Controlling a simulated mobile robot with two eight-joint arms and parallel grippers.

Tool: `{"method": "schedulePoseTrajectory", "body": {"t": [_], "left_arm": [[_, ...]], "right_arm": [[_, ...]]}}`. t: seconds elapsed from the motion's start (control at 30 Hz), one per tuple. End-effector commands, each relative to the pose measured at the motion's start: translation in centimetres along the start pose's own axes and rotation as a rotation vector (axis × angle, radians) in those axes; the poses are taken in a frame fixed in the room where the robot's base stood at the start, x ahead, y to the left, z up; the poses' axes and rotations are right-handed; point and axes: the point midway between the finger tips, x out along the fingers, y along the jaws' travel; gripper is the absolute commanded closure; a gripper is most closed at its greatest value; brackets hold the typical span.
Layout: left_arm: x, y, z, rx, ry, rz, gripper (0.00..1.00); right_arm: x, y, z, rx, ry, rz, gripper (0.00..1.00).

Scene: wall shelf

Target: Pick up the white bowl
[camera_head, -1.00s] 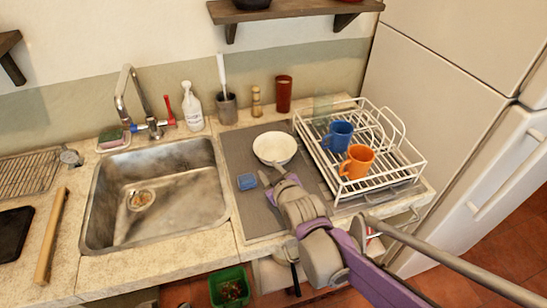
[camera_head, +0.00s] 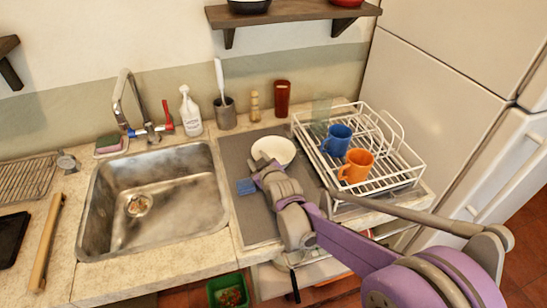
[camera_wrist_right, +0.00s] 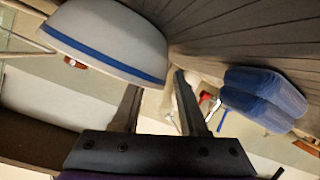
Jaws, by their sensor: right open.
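The white bowl (camera_head: 273,149) stands on the grey mat (camera_head: 238,212) between the sink and the dish rack. In the right wrist view the bowl (camera_wrist_right: 105,38) fills the upper left and shows a blue band near its rim. My right gripper (camera_head: 259,170) is at the bowl's near left side. My left gripper is in neither view.
A blue sponge (camera_head: 245,186) lies just left of my right gripper; it also shows in the wrist view (camera_wrist_right: 262,98). The white dish rack (camera_head: 390,190) with a blue mug (camera_head: 337,138) and an orange mug (camera_head: 356,166) stands right of the bowl. The sink (camera_head: 150,200) is left.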

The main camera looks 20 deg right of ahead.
Motion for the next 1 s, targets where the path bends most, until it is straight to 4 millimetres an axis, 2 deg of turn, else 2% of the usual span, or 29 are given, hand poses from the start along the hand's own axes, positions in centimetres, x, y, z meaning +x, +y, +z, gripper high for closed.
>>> {"method": "schedulePoseTrajectory", "body": {"t": [0.3,0.53,1.0], "left_arm": [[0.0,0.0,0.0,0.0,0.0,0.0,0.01],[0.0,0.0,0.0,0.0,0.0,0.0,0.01],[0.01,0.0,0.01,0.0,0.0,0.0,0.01]], "right_arm": [[0.55,-0.03,0.01,0.0,0.0,0.0,0.59],[0.54,-0.03,0.01,0.0,0.0,0.0,1.0],[0.53,-0.07,0.06,0.001,-0.002,-0.001,1.0]]}}
